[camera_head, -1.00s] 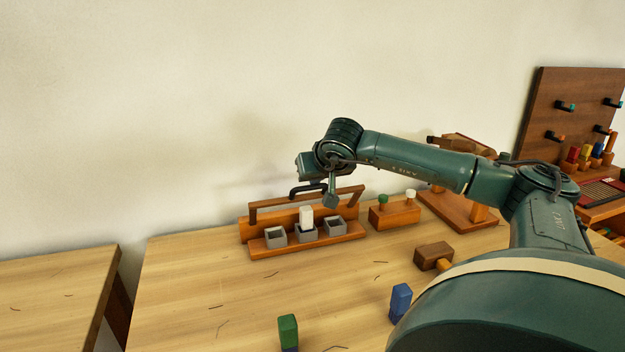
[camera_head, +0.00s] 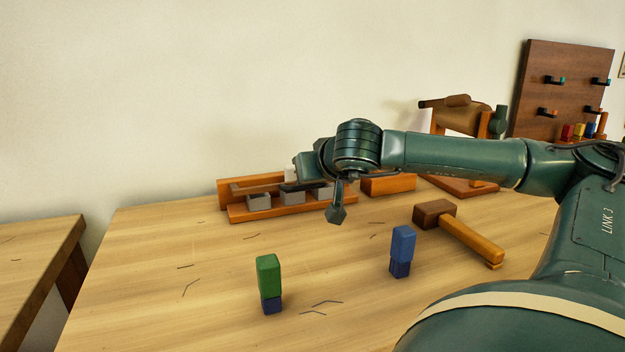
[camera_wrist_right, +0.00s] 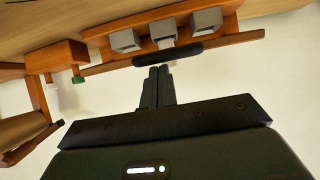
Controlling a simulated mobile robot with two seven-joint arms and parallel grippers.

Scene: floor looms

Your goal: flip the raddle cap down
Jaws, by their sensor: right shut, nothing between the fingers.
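The raddle appears to be the low orange-brown wooden rack (camera_head: 245,213) at the back of the table, with several grey cups (camera_head: 258,201) in a row. Its cap looks like the long brown bar (camera_head: 250,188) with a dark grip at its middle. The bar shows low, in front of the back board and close above the cups. The right wrist view shows the dark grip (camera_wrist_right: 168,55) near the fingertips of my right gripper (camera_wrist_right: 159,70), which is shut and empty. I cannot tell whether they touch. My left gripper is not in view.
A green block (camera_head: 268,268) and a blue block (camera_head: 402,244) stand on the front table. The table's left front is mostly clear.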

